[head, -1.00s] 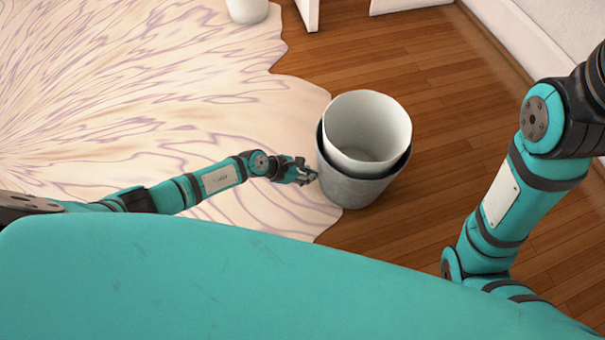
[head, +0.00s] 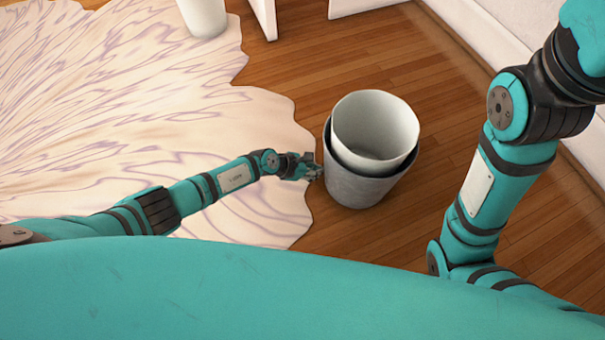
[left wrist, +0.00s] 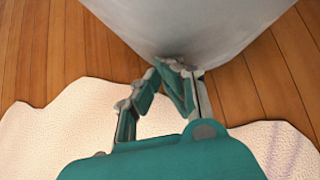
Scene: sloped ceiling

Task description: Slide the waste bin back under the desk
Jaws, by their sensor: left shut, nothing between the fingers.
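The waste bin is a grey outer pail (head: 358,188) with a white pail (head: 376,122) nested inside it, tilted a little within. It stands upright on the wood floor, just right of the rug's edge. My left gripper (head: 314,168) is shut and empty, with its fingertips against the bin's left side. The left wrist view shows the closed fingers (left wrist: 178,68) up against the pale bin wall (left wrist: 190,25), apparently touching it. My right arm comes in at the right of the head view, but its gripper is out of frame. No desk top is seen.
White furniture panels (head: 265,15) stand at the top of the head view, possibly desk parts. A white cylindrical container (head: 203,15) stands on the pale patterned rug (head: 150,120). Bare wood floor (head: 330,70) lies between bin and panels. A white wall with baseboard runs along the right.

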